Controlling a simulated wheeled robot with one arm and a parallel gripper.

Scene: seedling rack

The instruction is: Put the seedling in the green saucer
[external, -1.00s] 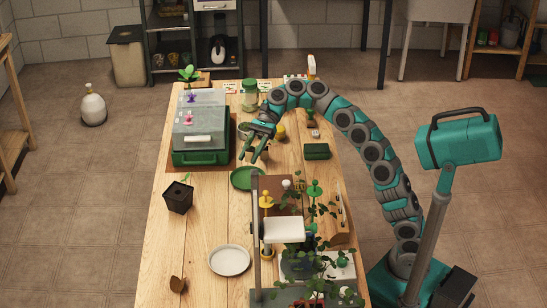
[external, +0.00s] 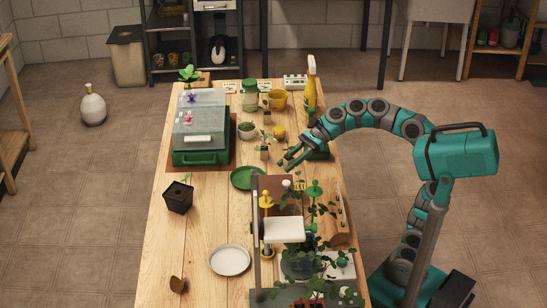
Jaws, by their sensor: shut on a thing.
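The green saucer (external: 241,180) lies flat near the middle of the table, with nothing seen in it. A seedling in a square black pot (external: 179,198) stands at the left table edge. A small seedling in a brownish pot (external: 264,154) stands just behind the saucer. My gripper (external: 284,161) is right of the saucer and beside that small pot, pointing left. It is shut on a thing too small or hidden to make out. I cannot tell whether it touches the table.
A green case (external: 201,157) stands at the back left. A white plate (external: 229,260) lies at the front. A rack with trailing plants (external: 318,262) fills the front right. Bare wood lies left of the saucer.

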